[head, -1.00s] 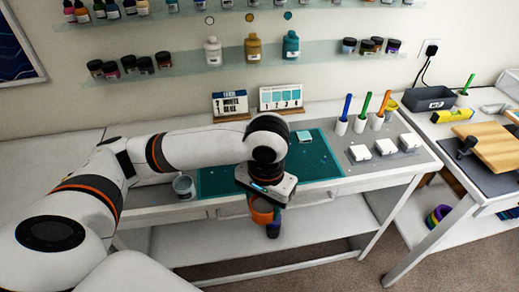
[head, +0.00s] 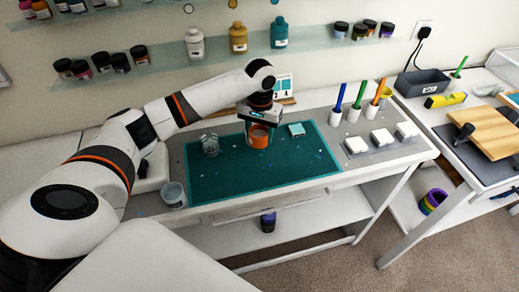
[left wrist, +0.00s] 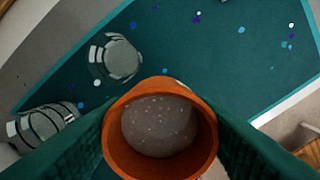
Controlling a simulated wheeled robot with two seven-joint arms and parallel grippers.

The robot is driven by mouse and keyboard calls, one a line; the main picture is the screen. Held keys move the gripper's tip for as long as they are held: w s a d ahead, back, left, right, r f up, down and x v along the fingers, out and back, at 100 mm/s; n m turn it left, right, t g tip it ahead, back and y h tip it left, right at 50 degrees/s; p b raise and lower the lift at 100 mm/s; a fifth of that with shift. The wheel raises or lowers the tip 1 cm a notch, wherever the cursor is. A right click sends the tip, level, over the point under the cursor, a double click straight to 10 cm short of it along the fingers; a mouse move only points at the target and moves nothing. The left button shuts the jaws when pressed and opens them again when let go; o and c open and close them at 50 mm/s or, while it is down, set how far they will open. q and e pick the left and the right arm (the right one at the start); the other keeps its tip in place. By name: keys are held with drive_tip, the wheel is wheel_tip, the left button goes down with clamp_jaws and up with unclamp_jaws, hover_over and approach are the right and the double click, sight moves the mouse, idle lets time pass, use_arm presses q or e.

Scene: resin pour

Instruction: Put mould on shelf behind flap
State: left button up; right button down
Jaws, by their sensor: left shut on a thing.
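My left gripper (head: 258,120) is shut on an orange cup (head: 259,138) over the teal mat (head: 225,182). In the left wrist view the orange cup (left wrist: 207,140) sits between the two teal fingers, with a grey speckled inside. I cannot tell whether it touches the mat. Several white square blocks, perhaps moulds (head: 381,138), lie on a grey board at right. A small pale teal block (head: 296,130) lies on the mat. A lower shelf (head: 325,222) shows under the table behind a pale front panel, perhaps the flap (head: 270,205). My right gripper is out of view.
A clear faceted cup (head: 210,146) stands on the mat, left of the orange cup. Another clear cup (head: 173,196) stands at the mat's left front corner. Colored sticks in white holders (head: 353,115) stand behind the blocks. A dark bottle (head: 268,222) stands on the lower shelf.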

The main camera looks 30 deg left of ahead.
sight(260, 156)
use_arm(q)
drive_tip(key=shift+d+f+p, duration=0.15)
drive_tip(key=shift+f+p, duration=0.25)
drive_tip(key=shift+f, duration=2.8)
drive_tip(key=o, duration=1)
drive_tip(key=shift+f, duration=0.1)
